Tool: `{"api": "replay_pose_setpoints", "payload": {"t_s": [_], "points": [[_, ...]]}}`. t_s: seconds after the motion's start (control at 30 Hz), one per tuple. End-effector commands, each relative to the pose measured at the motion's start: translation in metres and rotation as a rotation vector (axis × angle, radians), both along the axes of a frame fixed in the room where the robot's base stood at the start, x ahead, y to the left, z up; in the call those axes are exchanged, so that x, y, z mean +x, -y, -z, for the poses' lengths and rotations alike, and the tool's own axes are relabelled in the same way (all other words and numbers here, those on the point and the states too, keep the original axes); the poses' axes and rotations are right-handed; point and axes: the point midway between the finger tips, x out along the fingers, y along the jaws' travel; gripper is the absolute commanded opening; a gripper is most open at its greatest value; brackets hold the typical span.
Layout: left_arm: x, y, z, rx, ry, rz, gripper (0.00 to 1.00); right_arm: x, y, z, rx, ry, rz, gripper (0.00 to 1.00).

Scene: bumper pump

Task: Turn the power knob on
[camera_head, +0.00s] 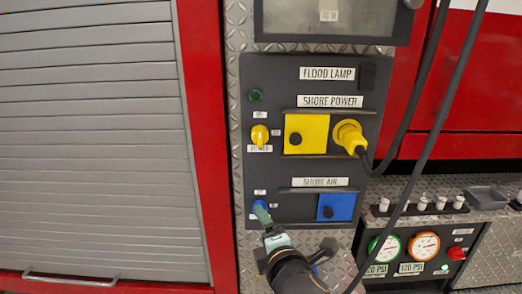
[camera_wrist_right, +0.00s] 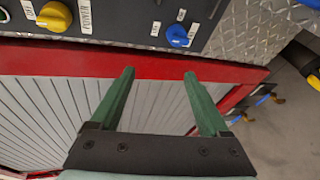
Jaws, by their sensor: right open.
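The yellow power knob (camera_head: 260,135) sits on the dark control panel (camera_head: 290,82), left of the shore power cover. It also shows at the top left of the right wrist view (camera_wrist_right: 55,16), next to a POWER label. My right gripper (camera_head: 264,212) is below it in the head view, in front of the lower blue knob and partly covering it. In the right wrist view, its two green fingers (camera_wrist_right: 159,74) are apart with nothing between them. The blue knob (camera_wrist_right: 178,35) lies beyond the fingertips there. My left gripper is not in view.
A yellow cover (camera_head: 306,133) and a yellow plug (camera_head: 348,136) with a hanging black cable are right of the power knob. A blue cover (camera_head: 336,207) is lower right. A dark green lamp (camera_head: 256,95) sits above the knob. Gauges (camera_head: 424,246) stand at lower right.

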Motion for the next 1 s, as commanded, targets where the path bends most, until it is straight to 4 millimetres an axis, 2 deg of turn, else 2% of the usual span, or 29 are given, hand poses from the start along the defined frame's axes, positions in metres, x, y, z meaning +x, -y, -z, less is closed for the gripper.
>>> {"api": "replay_pose_setpoints", "payload": {"t_s": [0.03,0.1,0.2,0.33,0.47,0.67,1.0], "points": [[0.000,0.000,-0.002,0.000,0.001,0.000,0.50,0.004,-0.002,-0.029,-0.095,0.075,-0.007,0.79],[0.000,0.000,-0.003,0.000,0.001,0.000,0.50,0.007,-0.002,-0.058,-0.224,0.158,-0.004,0.79],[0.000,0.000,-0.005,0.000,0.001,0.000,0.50,0.008,0.000,-0.095,-0.383,0.261,0.014,0.79],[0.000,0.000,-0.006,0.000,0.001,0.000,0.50,0.006,0.003,-0.127,-0.529,0.349,0.046,0.79],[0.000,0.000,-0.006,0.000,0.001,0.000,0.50,0.005,0.006,-0.141,-0.599,0.387,0.065,0.79],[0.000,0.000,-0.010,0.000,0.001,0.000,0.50,0.019,0.005,-0.145,-0.614,0.393,0.072,0.79],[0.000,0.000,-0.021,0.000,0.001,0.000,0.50,0.076,0.001,-0.145,-0.612,0.390,0.072,0.79]]}}
